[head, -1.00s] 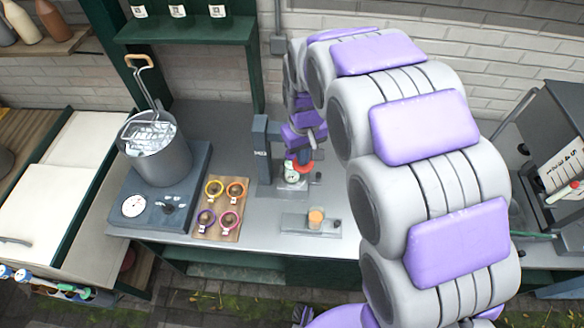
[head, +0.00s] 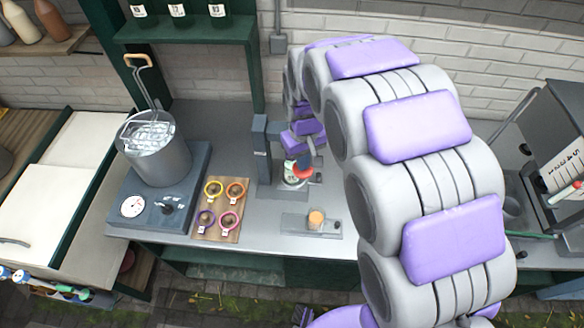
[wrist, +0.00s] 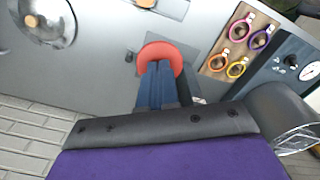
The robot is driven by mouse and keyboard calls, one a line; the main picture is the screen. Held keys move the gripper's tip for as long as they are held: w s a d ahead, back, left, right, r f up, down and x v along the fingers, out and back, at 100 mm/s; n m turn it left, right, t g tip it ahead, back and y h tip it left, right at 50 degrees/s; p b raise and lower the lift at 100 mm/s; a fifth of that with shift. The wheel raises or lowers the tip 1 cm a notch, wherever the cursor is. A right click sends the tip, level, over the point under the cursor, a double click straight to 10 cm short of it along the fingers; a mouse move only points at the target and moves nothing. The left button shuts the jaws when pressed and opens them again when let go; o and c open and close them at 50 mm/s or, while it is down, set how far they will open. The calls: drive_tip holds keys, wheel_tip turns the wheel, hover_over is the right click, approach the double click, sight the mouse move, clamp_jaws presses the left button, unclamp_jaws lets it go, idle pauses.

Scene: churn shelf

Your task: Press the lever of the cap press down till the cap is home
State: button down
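The cap press (head: 261,152) stands on the grey counter as a dark blue-grey upright with a base plate. A red round piece (head: 303,173) shows at its front, just below my gripper (head: 307,160); part of the press is hidden by my arm. In the wrist view the red round piece (wrist: 160,54) lies at the tips of my gripper (wrist: 160,72). The two dark blue fingers are side by side, closed together, overlapping the red piece in the picture. They seem to touch it from above. The cap under the press cannot be made out clearly.
A wooden board (head: 221,235) with several coloured rings lies left of the press. A small plate (head: 296,227) with an orange-topped piece lies in front. A pot (head: 155,150) stands on a scale-like base (head: 160,205) at left. A machine (head: 560,150) stands at right.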

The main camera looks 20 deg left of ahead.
drive_tip(key=shift+f, duration=0.95)
drive_tip(key=shift+w+f+b, duration=0.15)
drive_tip(key=shift+f+b, duration=0.25)
drive_tip(key=shift+f, duration=0.35)
drive_tip(key=shift+w+f, duration=0.1)
drive_tip(key=shift+f, duration=0.6)
